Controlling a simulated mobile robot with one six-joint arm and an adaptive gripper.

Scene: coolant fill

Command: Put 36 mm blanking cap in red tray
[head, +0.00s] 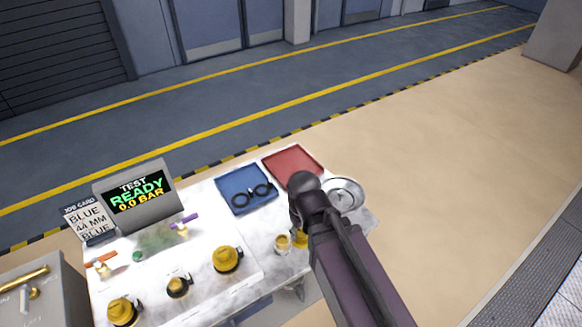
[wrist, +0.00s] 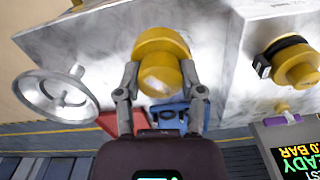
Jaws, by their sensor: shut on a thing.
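My gripper (wrist: 160,78) is shut on a yellow cap (wrist: 160,50), with one finger on each side of it in the wrist view. I cannot read a size on the cap. In the head view my arm hides the fingers; yellow caps (head: 282,243) show just left of it on the white table, and I cannot tell which is held. The red tray (head: 293,162) lies at the table's back, left of and beyond my arm. It looks empty. A red corner of it shows in the wrist view (wrist: 107,122), behind my left finger.
A blue tray (head: 235,204) with black rings stands left of the red tray. A silver handwheel (head: 343,193) is close to my arm's right. Yellow fittings (head: 227,260), a purple-handled valve (head: 183,224) and the test display (head: 140,195) occupy the left side.

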